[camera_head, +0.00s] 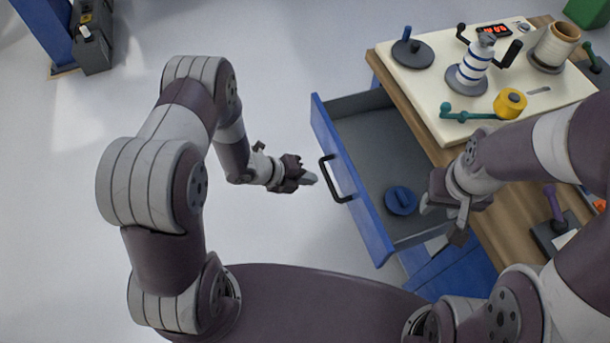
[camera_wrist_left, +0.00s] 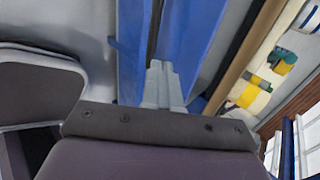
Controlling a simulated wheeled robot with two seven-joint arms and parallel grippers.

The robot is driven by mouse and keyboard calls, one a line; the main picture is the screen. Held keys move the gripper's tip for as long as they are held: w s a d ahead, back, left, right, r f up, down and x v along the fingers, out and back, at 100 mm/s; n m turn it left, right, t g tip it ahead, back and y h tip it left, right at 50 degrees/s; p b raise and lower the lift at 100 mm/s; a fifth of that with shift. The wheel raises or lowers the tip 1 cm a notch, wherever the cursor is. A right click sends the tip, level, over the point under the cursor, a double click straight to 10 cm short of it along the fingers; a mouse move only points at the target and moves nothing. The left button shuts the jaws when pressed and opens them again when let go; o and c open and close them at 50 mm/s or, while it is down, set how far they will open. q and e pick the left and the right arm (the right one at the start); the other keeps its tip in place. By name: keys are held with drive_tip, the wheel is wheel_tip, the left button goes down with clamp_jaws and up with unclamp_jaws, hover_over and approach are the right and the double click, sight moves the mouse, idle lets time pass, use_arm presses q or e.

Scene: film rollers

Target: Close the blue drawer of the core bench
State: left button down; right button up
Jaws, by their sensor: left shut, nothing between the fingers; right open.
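The blue drawer (camera_head: 353,185) of the core bench is pulled out, with its grey inside showing. Its black bar handle (camera_head: 333,178) is on the front panel, facing left. A round blue part (camera_head: 401,200) lies on the drawer floor. My left gripper (camera_head: 311,179) is shut and empty, just left of the handle, with its tips pointing at the drawer front. In the left wrist view its closed fingers (camera_wrist_left: 163,84) show in front of the blue drawer front (camera_wrist_left: 200,40). My right gripper (camera_head: 440,218) is open above the drawer's right part, near the bench edge.
The core bench top (camera_head: 425,95) holds a cream board with a dark disc (camera_head: 412,54), a striped roller (camera_head: 474,65), a yellow spool (camera_head: 510,103) and a tan roll (camera_head: 556,45). A dark case (camera_head: 92,45) stands at the far left. The floor left of the drawer is clear.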

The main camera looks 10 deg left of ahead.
sight(345, 178)
use_arm(q)
drive_tip(key=w+d+f, duration=0.1)
drive_tip(key=d, duration=0.1)
drive_tip(key=w+d+f, duration=0.1)
drive_tip(key=d, duration=0.1)
drive_tip(key=w+d+f, duration=0.1)
drive_tip(key=d, duration=0.1)
drive_tip(key=shift+w+f, duration=0.1)
drive_tip(key=shift+f, duration=0.2)
drive_tip(key=shift+w+d, duration=0.3)
drive_tip(key=shift+d, duration=0.2)
